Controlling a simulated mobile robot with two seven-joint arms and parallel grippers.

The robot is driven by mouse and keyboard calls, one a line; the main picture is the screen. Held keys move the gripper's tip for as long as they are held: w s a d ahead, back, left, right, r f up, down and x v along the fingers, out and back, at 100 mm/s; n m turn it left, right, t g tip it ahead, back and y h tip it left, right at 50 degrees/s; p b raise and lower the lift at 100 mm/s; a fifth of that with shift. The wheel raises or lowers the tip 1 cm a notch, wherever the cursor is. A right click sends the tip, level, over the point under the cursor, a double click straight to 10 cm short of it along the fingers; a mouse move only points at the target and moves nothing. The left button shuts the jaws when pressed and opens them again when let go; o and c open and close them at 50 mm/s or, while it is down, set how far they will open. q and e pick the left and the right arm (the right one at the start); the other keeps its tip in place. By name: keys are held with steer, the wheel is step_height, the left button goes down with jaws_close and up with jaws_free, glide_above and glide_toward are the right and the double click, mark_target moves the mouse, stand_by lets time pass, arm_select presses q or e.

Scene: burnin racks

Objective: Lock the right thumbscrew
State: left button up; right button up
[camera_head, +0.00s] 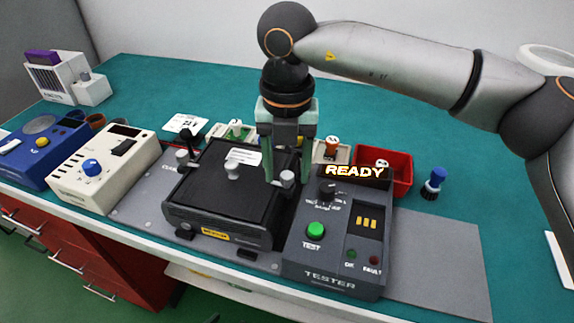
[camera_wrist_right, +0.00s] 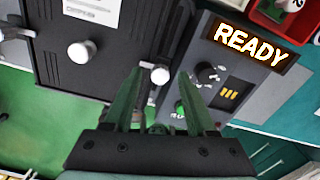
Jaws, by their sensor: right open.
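The right thumbscrew (camera_head: 287,178) is a small pale knob at the right edge of the black fixture (camera_head: 215,196), beside the tester. In the right wrist view the thumbscrew (camera_wrist_right: 160,75) appears between the fingertips. My right gripper (camera_head: 288,166) points down over it, open, with one green finger on each side. I cannot tell whether the fingers touch the knob. A middle knob (camera_head: 233,170) stands on the fixture's black lid, and a left knob (camera_head: 182,157) stands at its left edge. My left gripper is not in view.
The grey tester (camera_head: 335,245), with a lit READY display (camera_head: 354,171), stands close to the right of the fixture. A cream instrument (camera_head: 100,168) and a blue one (camera_head: 45,150) stand left. A red bin (camera_head: 398,172) and small trays lie behind. The green tabletop is clear further back.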

mark_target(287, 176)
step_height(287, 176, up, 12)
steer(key=p, duration=0.1)
steer(key=shift+r, duration=0.25)
steer(key=shift+s, duration=0.1)
stand_by(0.4)
